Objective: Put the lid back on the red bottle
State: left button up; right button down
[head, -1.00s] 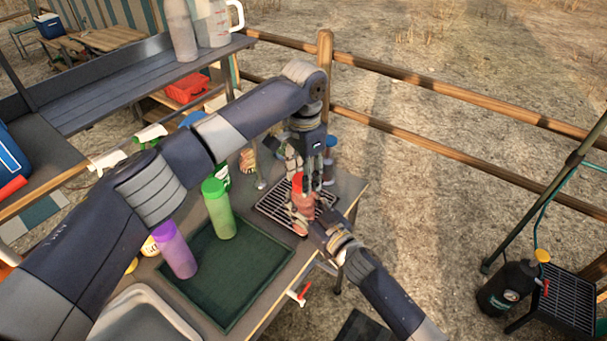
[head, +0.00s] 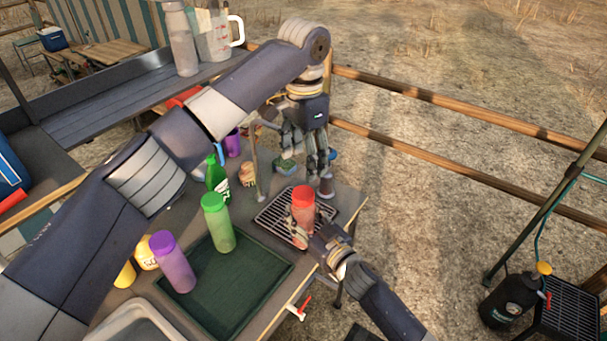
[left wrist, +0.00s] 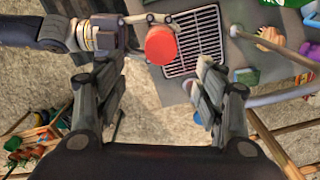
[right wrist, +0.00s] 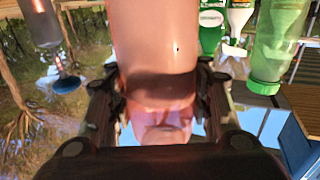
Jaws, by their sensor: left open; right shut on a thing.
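The red bottle (head: 303,212) stands upright over the wire rack at the table's right end. Its red lid (head: 303,192) sits on top; whether it is fully seated I cannot tell. The lid (left wrist: 160,45) also shows from above in the left wrist view. My right gripper (head: 308,238) is shut around the bottle from the front. In the right wrist view, upside down, the bottle (right wrist: 155,40) fills the space between the fingers. My left gripper (head: 315,168) is open and empty, above and behind the bottle, clear of the lid.
The wire rack (head: 270,215) lies under the bottle. A thin metal post (head: 256,170) rises left of my left gripper.

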jog(key=shift+f, duration=0.1)
pick_arm(q)
notch_tip(320, 180, up, 2)
jog(key=shift+r, duration=0.2)
pick_arm(e)
jog(key=c, duration=0.7)
grip_release()
jog(key=v, duration=1.2)
